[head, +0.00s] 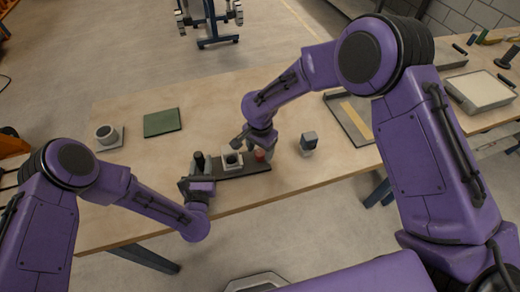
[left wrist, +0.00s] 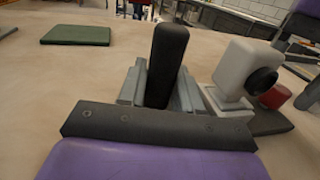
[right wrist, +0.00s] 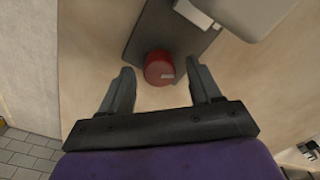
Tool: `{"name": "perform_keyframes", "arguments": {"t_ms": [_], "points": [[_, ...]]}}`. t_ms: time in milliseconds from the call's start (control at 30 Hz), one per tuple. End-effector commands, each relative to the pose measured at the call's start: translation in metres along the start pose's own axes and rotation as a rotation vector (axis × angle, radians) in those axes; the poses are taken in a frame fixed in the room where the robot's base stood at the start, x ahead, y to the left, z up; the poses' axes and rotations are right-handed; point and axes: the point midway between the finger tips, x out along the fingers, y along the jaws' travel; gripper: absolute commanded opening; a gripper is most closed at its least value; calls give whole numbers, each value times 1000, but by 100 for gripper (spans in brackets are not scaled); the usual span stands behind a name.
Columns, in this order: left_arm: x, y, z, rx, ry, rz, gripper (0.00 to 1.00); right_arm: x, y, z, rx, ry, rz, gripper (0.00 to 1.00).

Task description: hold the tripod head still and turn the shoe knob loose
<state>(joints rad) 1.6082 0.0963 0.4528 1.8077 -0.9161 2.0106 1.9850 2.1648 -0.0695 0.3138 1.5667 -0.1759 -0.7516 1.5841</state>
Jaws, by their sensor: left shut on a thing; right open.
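The tripod head shows in the head view as a white block (head: 232,161) on a dark plate (head: 236,174), with a black upright post (head: 199,161) at its left. In the left wrist view the white block (left wrist: 242,72) has a dark round face, and my left gripper (left wrist: 160,85) is shut on the black post (left wrist: 169,55). The red knob (head: 260,155) is at the plate's right end; it also shows in the right wrist view (right wrist: 159,67). My right gripper (right wrist: 163,80) is open, its fingers apart on either side of the knob, with gaps on both sides.
A small grey block (head: 308,143) stands right of the plate, near a framed tray (head: 352,118). The table's front edge is close to the plate.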

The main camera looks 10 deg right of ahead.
Motion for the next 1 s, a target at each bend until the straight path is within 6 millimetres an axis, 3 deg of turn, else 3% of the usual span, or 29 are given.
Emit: {"name": "perform_keyframes", "arguments": {"t_ms": [267,433,767,1000], "points": [[0,0,0,0,0,0,0,2,0,0,-1,1,0,60],[0,0,0,0,0,0,0,2,0,0,-1,0,0,7],[0,0,0,0,1,0,0,2,0,0,-34,1,-1,6],[0,0,0,0,1,-1,0,1,0,0,-167,2,-1,6]]}}
